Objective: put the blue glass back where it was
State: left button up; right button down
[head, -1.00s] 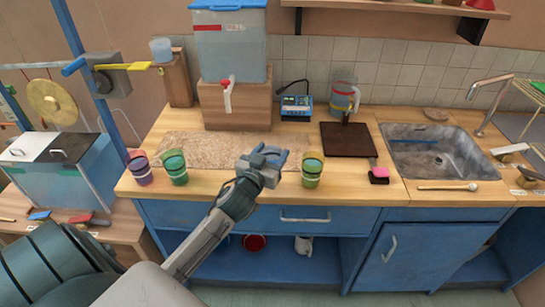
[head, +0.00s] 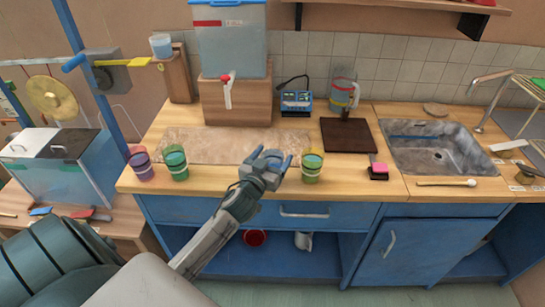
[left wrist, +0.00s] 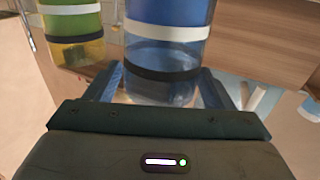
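The blue glass (left wrist: 165,25) stands large in the middle of the left wrist view. It has a white band, a black band and a clear lower part. The fingers of my left gripper (left wrist: 162,88) lie against both its sides. In the head view my left gripper (head: 273,160) is over the counter's front part, just left of a green-yellow glass (head: 312,167). It mostly hides the blue glass there, and I cannot tell whether its base touches the counter. A green glass (head: 176,164) and a purple glass (head: 140,164) stand further left. My right gripper is out of view.
A green-and-yellow glass (left wrist: 72,30) stands close by in the left wrist view. Behind are a beige mat (head: 210,142) and a water dispenser (head: 230,45) on a wooden block. A dark board (head: 347,136), pink sponge (head: 378,171) and sink (head: 435,155) are to the right.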

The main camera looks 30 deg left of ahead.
pick_arm(q)
jog(key=shift+r, duration=0.15)
jog(key=shift+s, duration=0.15)
jog(key=s+b, duration=0.1)
jog(key=s, duration=0.3)
jog(key=s+d+b, duration=0.1)
jog(key=s, duration=0.2)
jog(key=s+d+b, duration=0.1)
jog(key=s+b, duration=0.1)
jog(key=s, duration=0.2)
jog(key=shift+s, duration=0.3)
jog(key=shift+a, duration=0.1)
